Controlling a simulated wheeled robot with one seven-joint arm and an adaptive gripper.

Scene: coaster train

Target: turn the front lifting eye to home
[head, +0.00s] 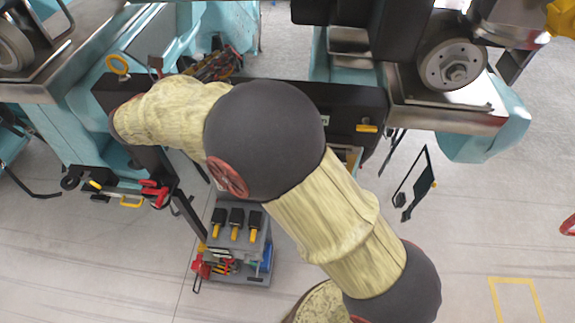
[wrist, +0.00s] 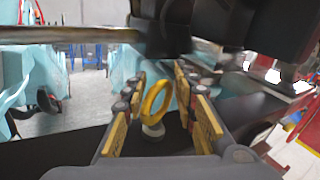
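In the wrist view a yellow ring-shaped lifting eye (wrist: 157,98) stands upright on a pale round base on a dark surface. My gripper (wrist: 158,105) is open, with tan pads on both sides of the ring. Gaps show between the pads and the ring, so it does not look gripped. In the head view a yellow lifting eye (head: 117,65) stands at the left end of a dark crossbeam (head: 345,112). I cannot tell whether it is the same eye. My gripper is hidden behind my arm there.
Teal coaster cars with metal wheels (head: 453,65) stand at the upper left and upper right. Red-handled tools (head: 155,192) hang at left. The floor at lower right is mostly free.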

